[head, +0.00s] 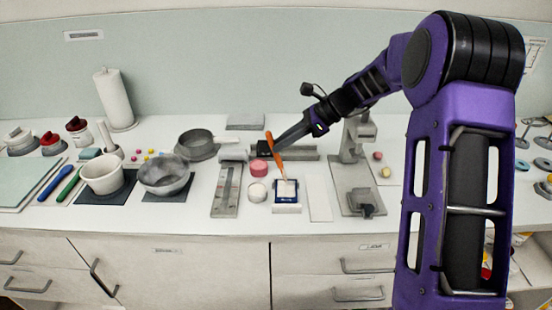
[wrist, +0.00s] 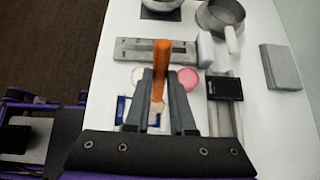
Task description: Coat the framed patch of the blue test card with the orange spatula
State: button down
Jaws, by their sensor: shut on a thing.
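The orange spatula (head: 274,151) is held by its handle in my gripper (head: 275,141), which is shut on it. In the wrist view, the orange handle (wrist: 161,62) rises between the fingers of my gripper (wrist: 159,88). The framed patch (head: 292,185) is pale inside a dark blue border and is partly covered by the spatula's end.
A pink-topped round jar (head: 259,168) and a white round pot (head: 257,191) stand left of the card. A grey metal plate (head: 226,196) lies further left. A white strip (head: 319,198) and a grey stand (head: 356,178) are to the right. The counter's front edge is close.

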aim_at(282, 163)
jog(key=shift+r, duration=0.1)
notch_tip(282, 163, up, 4)
jog(key=shift+f, duration=0.1)
dwell(0.7)
jog(key=c, duration=1.5)
grip_release()
grip_shut()
